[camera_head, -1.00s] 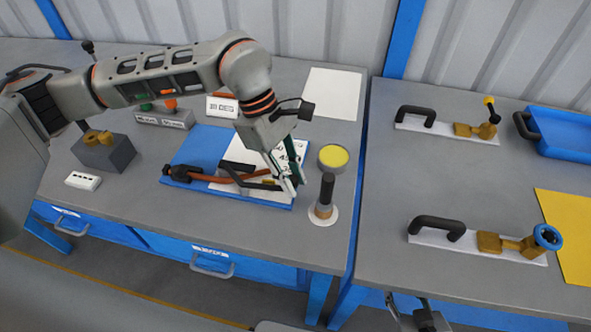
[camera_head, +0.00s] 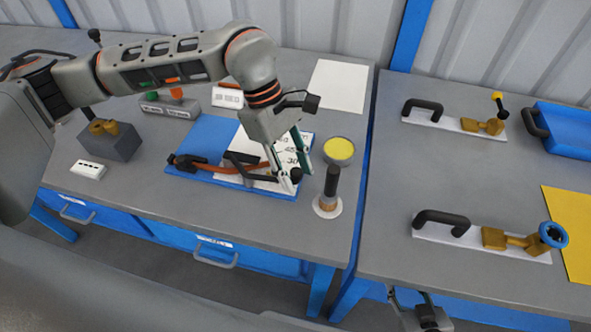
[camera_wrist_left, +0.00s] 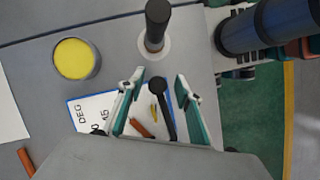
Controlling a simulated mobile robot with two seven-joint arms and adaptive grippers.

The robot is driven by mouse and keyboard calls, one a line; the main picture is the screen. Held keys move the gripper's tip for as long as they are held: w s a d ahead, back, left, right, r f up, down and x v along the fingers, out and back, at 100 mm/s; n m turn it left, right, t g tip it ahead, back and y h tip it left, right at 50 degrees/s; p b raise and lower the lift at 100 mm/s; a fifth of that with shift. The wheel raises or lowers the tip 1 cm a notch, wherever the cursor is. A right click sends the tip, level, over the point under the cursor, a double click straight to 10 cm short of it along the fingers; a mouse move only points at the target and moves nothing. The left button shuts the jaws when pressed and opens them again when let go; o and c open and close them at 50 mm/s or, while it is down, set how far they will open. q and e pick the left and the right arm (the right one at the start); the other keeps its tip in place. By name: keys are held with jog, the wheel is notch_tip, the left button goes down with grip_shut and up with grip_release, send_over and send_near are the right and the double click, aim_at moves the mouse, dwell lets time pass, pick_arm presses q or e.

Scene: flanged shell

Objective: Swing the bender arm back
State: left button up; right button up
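The tube bender lies on a blue board (camera_head: 212,138) with a white degree-scale sheet (camera_head: 305,140) beside it. An orange-brown tube (camera_head: 217,168) runs through it. Its black bender arm (camera_head: 262,183) points toward the right front of the board. In the left wrist view the arm's round black end (camera_wrist_left: 158,88) sits between the two fingers. My left gripper (camera_head: 298,180) is over the right part of the board, its fingers apart on either side of that end, with gaps visible. My right gripper (camera_head: 420,312) shows only partly at the bottom edge; its fingers are unclear.
A black peg on a white disc (camera_head: 329,192) stands just right of the left gripper, with a yellow-topped round tin (camera_head: 338,150) behind it. A grey block (camera_head: 110,145) stands at left. The right table holds two handled fittings (camera_head: 480,238) and a blue tray (camera_head: 570,135).

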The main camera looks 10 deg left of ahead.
pick_arm(q)
jog(key=v, duration=1.2)
jog(key=shift+s+f, duration=0.1)
